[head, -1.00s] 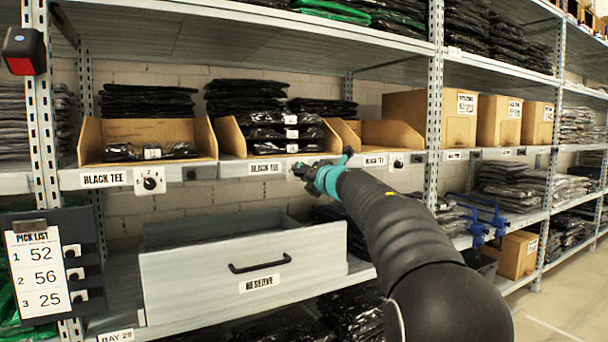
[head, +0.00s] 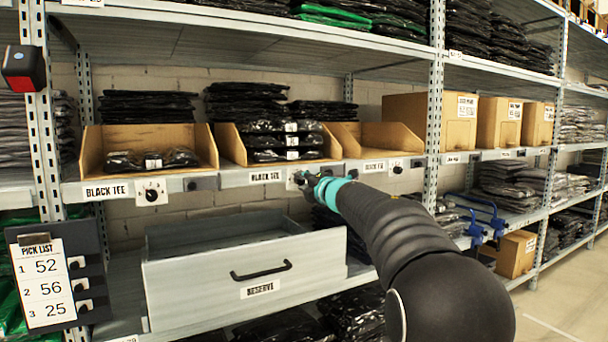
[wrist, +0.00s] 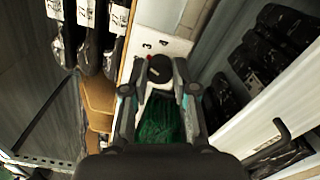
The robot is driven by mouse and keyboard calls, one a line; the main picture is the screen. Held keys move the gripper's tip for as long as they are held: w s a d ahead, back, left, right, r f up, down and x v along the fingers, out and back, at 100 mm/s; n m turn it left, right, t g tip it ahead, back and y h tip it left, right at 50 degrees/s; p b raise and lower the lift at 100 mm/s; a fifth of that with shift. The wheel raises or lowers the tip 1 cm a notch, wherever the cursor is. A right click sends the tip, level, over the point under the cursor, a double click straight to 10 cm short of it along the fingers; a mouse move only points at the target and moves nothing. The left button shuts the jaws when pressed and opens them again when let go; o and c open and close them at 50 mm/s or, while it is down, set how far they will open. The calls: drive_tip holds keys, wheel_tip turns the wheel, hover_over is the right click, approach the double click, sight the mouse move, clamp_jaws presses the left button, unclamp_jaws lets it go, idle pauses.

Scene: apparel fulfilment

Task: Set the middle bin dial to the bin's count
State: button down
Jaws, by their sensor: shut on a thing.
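The middle bin (head: 232,147) is an open wooden bin holding a stack of several black bagged tees (head: 268,142), above a BLACK TEE label (head: 265,177). My gripper (head: 304,179) is at the shelf edge, right of that label, and covers most of the middle bin dial in the head view. In the wrist view, my gripper (wrist: 161,82) has its fingertips on both sides of the dark round dial knob (wrist: 160,68), shut on it. The white dial plate (wrist: 168,42) shows behind, with small digits around the knob. The knob's pointer cannot be made out.
The left bin (head: 91,150) has its own dial (head: 151,195); the right bin (head: 392,138) looks empty, with another dial (head: 396,168). A half-open RESERVE drawer (head: 205,283) juts out below. A pick list board (head: 45,283) hangs at left, showing 52, 56, 25.

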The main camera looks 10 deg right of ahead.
drive_tip(key=shift+m+p, duration=1.15)
drive_tip(key=shift+m, duration=0.35)
drive_tip(key=c, duration=0.9)
unclamp_jaws()
drive_tip(key=shift+s, duration=0.1)
drive_tip(key=v, duration=1.1)
drive_tip(key=shift+s, duration=0.35)
drive_tip(key=shift+d, duration=0.2)
